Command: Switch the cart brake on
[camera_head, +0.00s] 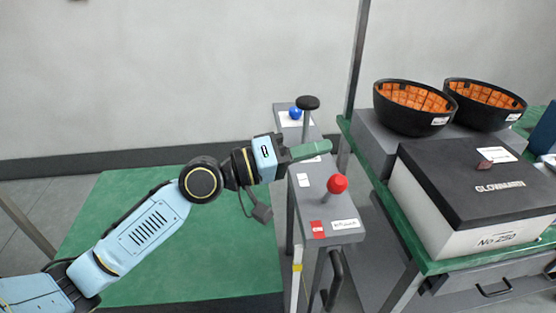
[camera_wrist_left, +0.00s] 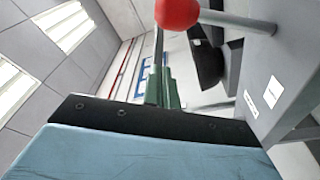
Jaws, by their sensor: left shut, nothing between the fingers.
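A grey box (camera_head: 325,226) on posts carries a lever with a red ball knob (camera_head: 337,184), beside a red label (camera_head: 318,229) and a white label (camera_head: 345,225). Which control is the cart brake cannot be read. My left gripper (camera_head: 325,147) has green fingers, shut and empty, over the box behind the red knob and apart from it. In the left wrist view the red knob (camera_wrist_left: 177,12) and its grey rod are near the fingertips (camera_wrist_left: 161,68). My right gripper is not in view.
A black mushroom-shaped knob (camera_head: 308,103) and a blue ball knob (camera_head: 295,113) stand behind my left gripper. A green-topped cart at right bears a lidded box (camera_head: 450,238) and two black bowls (camera_head: 411,118) (camera_head: 484,112). A green table top (camera_head: 200,262) lies under my left arm.

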